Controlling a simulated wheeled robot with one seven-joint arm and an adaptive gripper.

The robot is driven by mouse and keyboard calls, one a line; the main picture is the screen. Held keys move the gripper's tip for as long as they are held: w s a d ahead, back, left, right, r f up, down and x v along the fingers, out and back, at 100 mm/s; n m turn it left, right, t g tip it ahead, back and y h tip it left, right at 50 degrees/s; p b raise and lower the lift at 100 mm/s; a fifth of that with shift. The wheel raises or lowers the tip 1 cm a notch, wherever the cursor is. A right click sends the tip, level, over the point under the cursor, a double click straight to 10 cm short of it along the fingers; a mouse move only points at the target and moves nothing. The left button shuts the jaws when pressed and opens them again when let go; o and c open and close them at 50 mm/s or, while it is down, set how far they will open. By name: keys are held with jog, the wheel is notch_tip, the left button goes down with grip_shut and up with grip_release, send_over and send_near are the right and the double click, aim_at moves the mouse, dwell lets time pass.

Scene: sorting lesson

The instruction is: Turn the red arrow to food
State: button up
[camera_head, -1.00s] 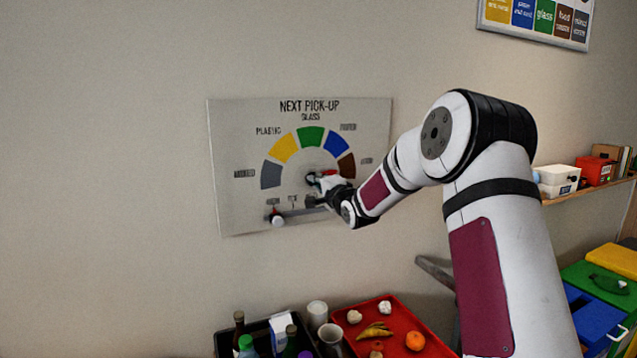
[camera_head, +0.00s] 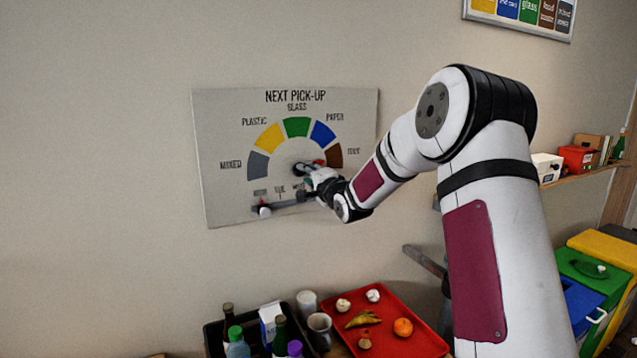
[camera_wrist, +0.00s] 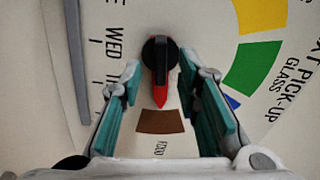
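The pick-up board (camera_head: 225,190) hangs on the wall with a dial of coloured segments. The red arrow (camera_wrist: 159,97), on a black knob (camera_wrist: 157,60), points straight at the brown food segment (camera_wrist: 160,122) in the wrist view. That brown segment also shows at the dial's right end in the head view (camera_head: 335,157). My gripper (camera_wrist: 158,68) is open, with one teal-padded finger on each side of the arrow and visible gaps between. In the head view my gripper (camera_head: 308,172) covers part of the dial's centre.
A slider with a pale knob (camera_head: 264,211) runs along the board's lower part, left of my gripper. Below stand a black crate (camera_head: 213,338) of bottles and a red tray (camera_head: 425,343) with food scraps. Coloured bins (camera_head: 600,262) and a shelf (camera_head: 590,172) are at right.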

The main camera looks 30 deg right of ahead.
jog(key=s, duration=0.9)
jog(key=shift+s, duration=0.3)
jog(key=s+a+r+n+g+h+b, duration=0.1)
jog(key=s+a+n+g, duration=0.25)
jog(key=s, duration=0.25)
jog(key=s+a+r+n+g+h, duration=0.1)
jog(key=s+a+n+g, duration=0.3)
jog(key=s, duration=0.3)
jog(key=s+a+f+n+g, duration=0.1)
jog(key=s+a+n, duration=0.1)
jog(key=s, duration=0.6)
jog(key=s+a+f+n+g+y, duration=0.1)
jog(key=s+a+f+n+g, duration=0.1)
jog(key=s, duration=0.7)
jog(key=s+a+f+n+g+y, duration=0.1)
jog(key=s+a+n, duration=0.3)
jog(key=s, duration=0.5)
jog(key=shift+s+a+f+g+b, duration=0.15)
jog(key=shift+a+f+g+b, duration=0.3)
jog(key=shift+a+f, duration=0.25)
jog(key=shift+d+n, duration=0.1)
jog(key=shift+n, duration=0.15)
